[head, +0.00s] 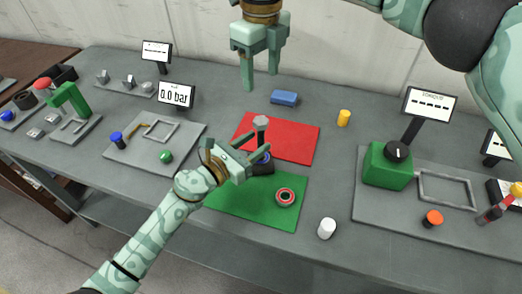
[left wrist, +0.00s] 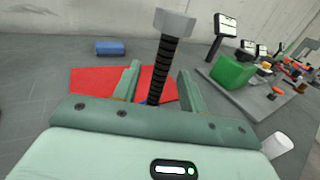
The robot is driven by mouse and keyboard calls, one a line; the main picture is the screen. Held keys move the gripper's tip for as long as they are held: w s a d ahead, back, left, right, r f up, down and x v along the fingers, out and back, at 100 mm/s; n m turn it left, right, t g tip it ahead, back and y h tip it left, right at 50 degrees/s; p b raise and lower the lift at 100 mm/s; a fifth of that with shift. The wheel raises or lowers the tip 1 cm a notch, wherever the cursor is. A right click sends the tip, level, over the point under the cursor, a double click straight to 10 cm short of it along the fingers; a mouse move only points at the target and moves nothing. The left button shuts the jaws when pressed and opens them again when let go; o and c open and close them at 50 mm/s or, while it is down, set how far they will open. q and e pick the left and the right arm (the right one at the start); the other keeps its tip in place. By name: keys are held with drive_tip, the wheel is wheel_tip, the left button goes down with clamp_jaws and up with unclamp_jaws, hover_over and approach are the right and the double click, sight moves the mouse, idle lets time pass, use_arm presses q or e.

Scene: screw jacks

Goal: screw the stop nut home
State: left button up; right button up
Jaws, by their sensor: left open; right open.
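A screw jack stands near the border of the red and green mats. Its black threaded spindle (left wrist: 161,75) rises upright with a grey hexagonal piece (head: 261,122) at the top, also in the left wrist view (left wrist: 174,22). I cannot tell whether this piece is the stop nut. Its dark base (head: 264,168) is partly hidden by my left gripper (head: 259,148). That gripper is open, its fingers on either side of the spindle, below the hexagonal piece; contact is unclear. My right gripper (head: 262,78) is open and empty, above and behind the jack.
A red-and-black round part (head: 286,197) lies on the green mat (head: 235,206). A blue block (head: 285,98), a yellow cylinder (head: 344,117) and a white cylinder (head: 327,228) stand around the red mat (head: 298,138) and green mat. A green torque station (head: 387,167) is at right.

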use_arm(q)
drive_tip(key=b+v, duration=0.1)
drive_tip(key=v, duration=1.3)
